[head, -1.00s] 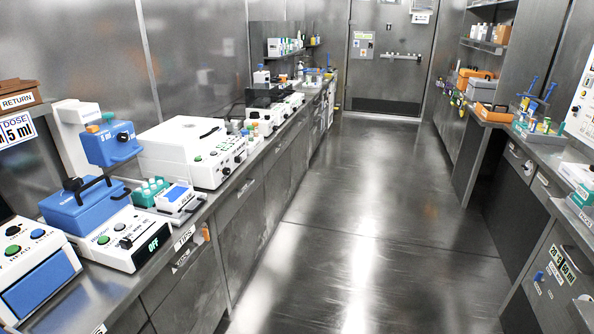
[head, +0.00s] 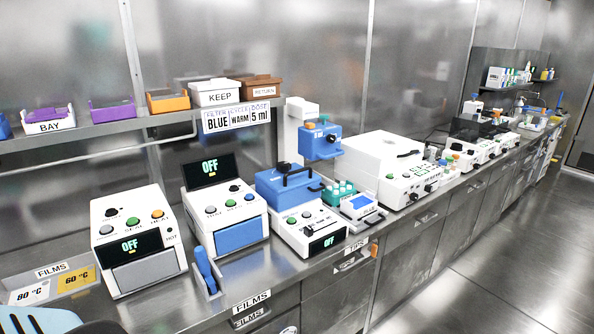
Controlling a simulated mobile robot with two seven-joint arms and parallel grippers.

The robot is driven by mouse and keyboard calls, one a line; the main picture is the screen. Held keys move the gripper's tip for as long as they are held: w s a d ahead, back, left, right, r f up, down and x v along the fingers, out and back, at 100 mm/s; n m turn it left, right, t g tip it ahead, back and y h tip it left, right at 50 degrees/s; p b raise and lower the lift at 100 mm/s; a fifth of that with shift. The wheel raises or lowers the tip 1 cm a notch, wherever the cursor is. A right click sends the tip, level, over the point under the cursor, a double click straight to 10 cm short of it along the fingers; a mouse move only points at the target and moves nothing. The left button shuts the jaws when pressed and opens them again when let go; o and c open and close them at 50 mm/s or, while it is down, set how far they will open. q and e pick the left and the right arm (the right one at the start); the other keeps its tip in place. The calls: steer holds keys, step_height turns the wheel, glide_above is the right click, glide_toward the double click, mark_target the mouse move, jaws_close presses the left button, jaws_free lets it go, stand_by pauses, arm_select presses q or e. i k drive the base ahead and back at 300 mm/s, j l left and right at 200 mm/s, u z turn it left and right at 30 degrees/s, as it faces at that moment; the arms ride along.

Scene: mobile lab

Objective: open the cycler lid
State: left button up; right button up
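A white bench machine with a blue lid (head: 285,188) stands in the middle of the counter; I take it for the cycler, though its label is too small to read. The lid has a black handle and looks closed. Its white front (head: 310,228) has a green button, small controls and a dark display reading OFF. Neither of my grippers can be made out in the head view.
Left of it stand two white machines (head: 225,205) (head: 137,240) with OFF displays and a blue-handled tool (head: 207,270). Right are a green tube rack (head: 339,192) and a large white lidded machine (head: 380,160). A shelf (head: 100,130) with bins runs above. The floor at right (head: 470,270) is clear.

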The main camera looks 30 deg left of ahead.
mark_target(270, 183)
steer(key=u, duration=1.15)
steer(key=i+l+u, duration=0.2)
steer(key=l, duration=0.25)
steer(key=i+l+u, duration=0.2)
steer(key=l, duration=0.25)
steer(key=i+l+u, duration=0.2)
steer(key=l, duration=0.25)
steer(key=l+u, duration=0.25)
steer(key=l, duration=0.2)
steer(key=l+u, duration=0.2)
steer(key=l, duration=0.35)
